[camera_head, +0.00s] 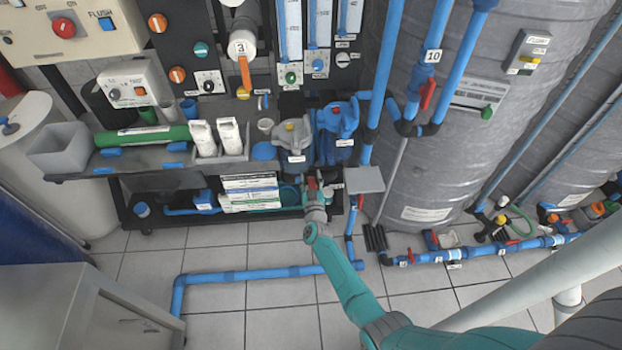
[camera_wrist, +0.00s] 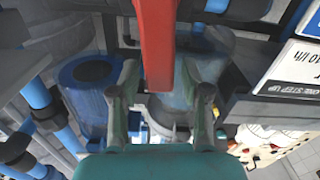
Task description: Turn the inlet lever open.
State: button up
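A red lever (camera_wrist: 157,45) runs down from the top of the wrist view, very close, and its end lies between my gripper's fingers. My gripper (camera_wrist: 160,85) has its two fingers apart, one on each side of the lever. The left finger looks nearer to it, and a small gap shows on the right. I cannot tell whether either finger touches it. In the head view my gripper (camera_head: 317,190) is low in front of the rack, below the blue filter housings, with a small bit of the red lever (camera_head: 311,183) at its tip. The valve body is hidden.
A grey plate (camera_head: 364,179) and a red-handled blue pipe (camera_head: 359,203) stand just right of my gripper. Filter housings (camera_head: 338,120) are above. Another red lever (camera_head: 428,94) is on the pipe marked 10. A blue floor pipe (camera_head: 262,274) crosses the tiles.

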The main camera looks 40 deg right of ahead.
jog(key=shift+s, duration=0.1)
jog(key=v, duration=1.2)
